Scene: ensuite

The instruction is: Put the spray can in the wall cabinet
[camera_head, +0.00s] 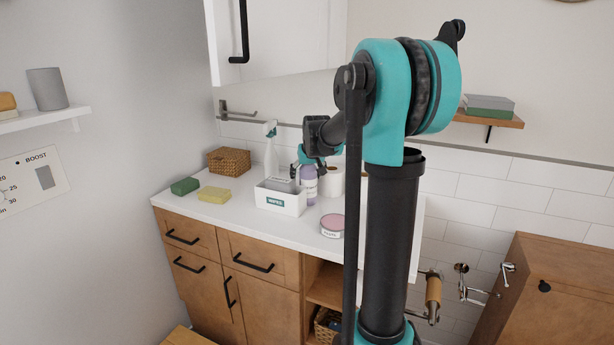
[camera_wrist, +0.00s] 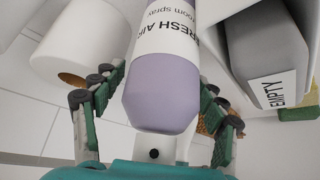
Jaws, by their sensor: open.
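My gripper (camera_head: 312,168) is at the can's upper part, partly hidden by my arm. In the wrist view my gripper (camera_wrist: 163,88) is open, with one finger on each side of the can; I cannot tell whether either touches it. The white wall cabinet (camera_head: 285,40) hangs above the counter, its black-handled door apparently shut.
The white bin (camera_head: 282,200) holds a grey box (camera_wrist: 268,55) labelled "EMPTY". A white spray bottle (camera_head: 271,155), paper rolls (camera_wrist: 80,52) and a pink-topped tin (camera_head: 332,225) stand close by. A wicker basket (camera_head: 229,161) and sponges (camera_head: 214,194) are further left.

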